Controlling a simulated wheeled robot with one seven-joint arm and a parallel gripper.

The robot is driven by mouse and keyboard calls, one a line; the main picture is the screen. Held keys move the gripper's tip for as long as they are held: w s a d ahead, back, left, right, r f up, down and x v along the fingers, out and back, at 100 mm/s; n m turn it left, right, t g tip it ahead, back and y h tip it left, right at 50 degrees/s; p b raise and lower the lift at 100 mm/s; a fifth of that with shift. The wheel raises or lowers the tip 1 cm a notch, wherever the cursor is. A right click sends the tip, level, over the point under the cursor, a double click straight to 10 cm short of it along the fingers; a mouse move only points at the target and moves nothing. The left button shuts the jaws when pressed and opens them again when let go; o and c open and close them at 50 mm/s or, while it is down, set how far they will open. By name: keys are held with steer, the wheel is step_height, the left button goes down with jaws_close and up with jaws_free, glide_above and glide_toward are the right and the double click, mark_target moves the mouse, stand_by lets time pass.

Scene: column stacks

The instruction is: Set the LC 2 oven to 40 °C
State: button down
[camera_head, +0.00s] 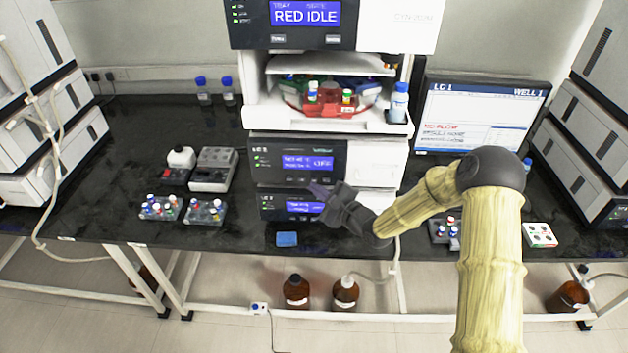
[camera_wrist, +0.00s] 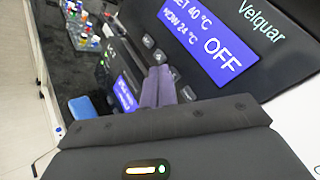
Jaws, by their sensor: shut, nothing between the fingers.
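Two stacked modules with blue displays stand mid-table in the head view: an upper one (camera_head: 268,163) and a lower one (camera_head: 268,208). Their small labels are too blurred there to read surely. In the wrist view the large display (camera_wrist: 205,35) reads SET 40 °C, NOW 24 °C and OFF, beside the name Velquar. My gripper (camera_head: 318,190) is shut and empty at the front of the stack. Its purple fingertips (camera_wrist: 160,73) are close to this button row; contact cannot be told. They hide part of the panel.
A smaller blue display (camera_wrist: 125,93) shows beyond my fingers. A blue pad (camera_head: 287,239) lies at the table's front edge. Vial racks (camera_head: 205,211) stand left, a monitor (camera_head: 480,115) right. Brown bottles (camera_head: 296,291) are below the table.

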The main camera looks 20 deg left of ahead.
steer(key=shift+s, duration=0.3)
steer(key=shift+s+d, duration=0.1)
steer(key=s, duration=0.2)
steer(key=s+d, duration=0.1)
steer(key=s, duration=0.1)
steer(key=shift+s+p, duration=0.3)
steer(key=shift+d, duration=0.15)
stand_by(0.7)
